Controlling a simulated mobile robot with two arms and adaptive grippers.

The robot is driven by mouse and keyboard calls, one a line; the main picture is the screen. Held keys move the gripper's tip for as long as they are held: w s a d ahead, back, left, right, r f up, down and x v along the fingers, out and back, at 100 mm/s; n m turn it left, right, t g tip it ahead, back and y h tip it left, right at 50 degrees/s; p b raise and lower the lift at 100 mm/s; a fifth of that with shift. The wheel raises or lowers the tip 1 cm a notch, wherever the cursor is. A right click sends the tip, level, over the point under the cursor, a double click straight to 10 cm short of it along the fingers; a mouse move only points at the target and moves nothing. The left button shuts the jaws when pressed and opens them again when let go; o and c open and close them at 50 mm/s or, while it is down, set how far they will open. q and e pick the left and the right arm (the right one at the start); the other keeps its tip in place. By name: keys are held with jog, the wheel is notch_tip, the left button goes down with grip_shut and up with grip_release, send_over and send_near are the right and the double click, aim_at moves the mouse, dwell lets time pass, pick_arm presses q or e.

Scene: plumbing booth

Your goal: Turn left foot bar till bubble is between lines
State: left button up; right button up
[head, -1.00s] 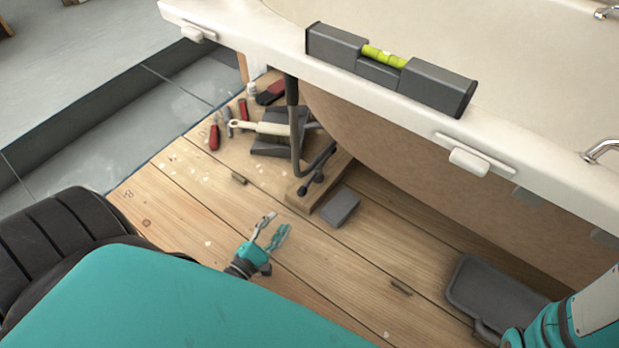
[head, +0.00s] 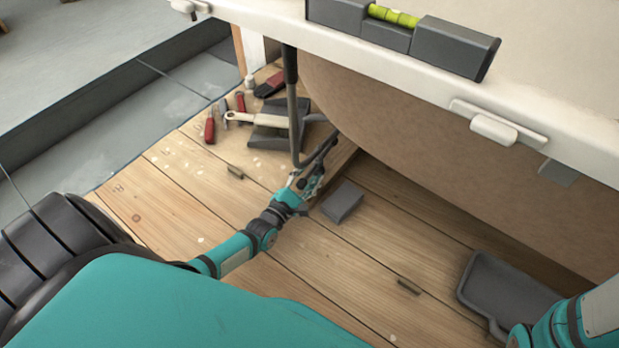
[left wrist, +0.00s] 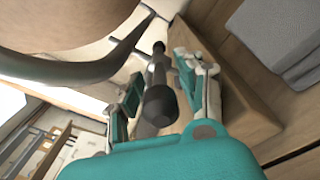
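The grey spirit level (head: 452,50) lies on the white tub rim, with its yellow-green vial (head: 394,16) on top. The vial is too small to tell where the bubble sits between the lines. The dark foot bar (head: 324,150) is low under the tub, at the base of the grey leg. My left gripper (head: 303,181) is at the bar's near end. In the left wrist view my open left fingers (left wrist: 160,92) stand on either side of the bar, whose round dark end (left wrist: 159,105) faces the camera. My right gripper is out of view.
A wooden block (head: 338,163) lies under the leg, with a grey box (head: 342,202) beside it. Several hand tools, such as a red-handled one (head: 210,130), lie behind. A dark tray (head: 500,290) is at the right. The plank floor at front is mostly clear.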

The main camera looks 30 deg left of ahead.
pick_arm(q)
jog(key=shift+w, duration=0.4)
jog(key=shift+c, duration=0.3)
grip_shut()
